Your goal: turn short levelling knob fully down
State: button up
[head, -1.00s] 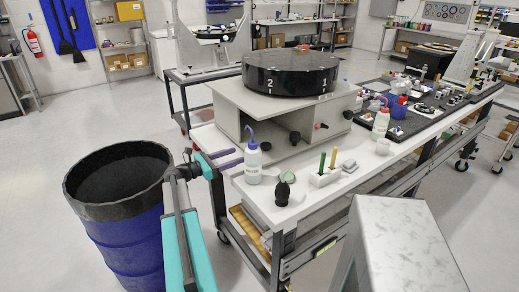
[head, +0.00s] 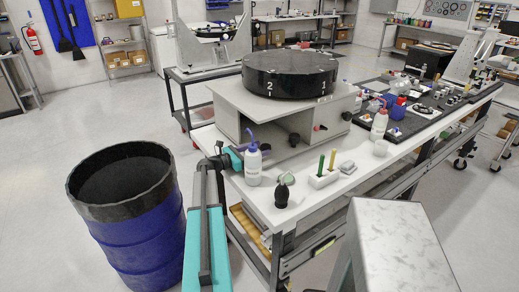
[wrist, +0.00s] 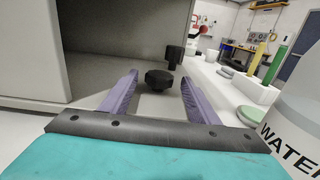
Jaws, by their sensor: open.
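A low black lobed knob (wrist: 158,78) lies ahead of my gripper (wrist: 159,76) in the wrist view, between the lines of its two purple fingers. A taller black knob (wrist: 174,56) stands just behind it to the right. The fingers are spread and hold nothing; I cannot tell how far the low knob is beyond the tips. In the head view, a black knob (head: 294,139) shows at the front of the grey fixture (head: 228,100). There my gripper is beside the fixture's near left side, its fingers mostly hidden behind the wash bottle (head: 253,168).
The water bottle (wrist: 293,112) stands close right of my gripper. A black bulb (head: 282,195) and a white holder (head: 323,178) are nearby. A blue drum (head: 130,235) stands left of the arm.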

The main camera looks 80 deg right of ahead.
jog(key=shift+s+d, duration=0.25)
jog(key=shift+s, duration=0.05)
jog(key=c, duration=1)
jog(key=shift+c, duration=0.2)
jog(key=shift+w+d+m+g+y, duration=0.1)
jog(key=shift+d+m+g+y, duration=0.15)
jog(key=shift+m+g+y, duration=0.3)
jog(key=shift+w+d+m+g+y, duration=0.1)
jog(key=shift+d+m+g+y, duration=0.15)
jog(key=shift+m+g+y, duration=0.9)
jog(key=shift+w+d+m+g+y, duration=0.1)
jog(key=shift+d+m+g+y, duration=0.15)
jog(key=shift+m+y, duration=1)
jog(key=shift+y, duration=0.95)
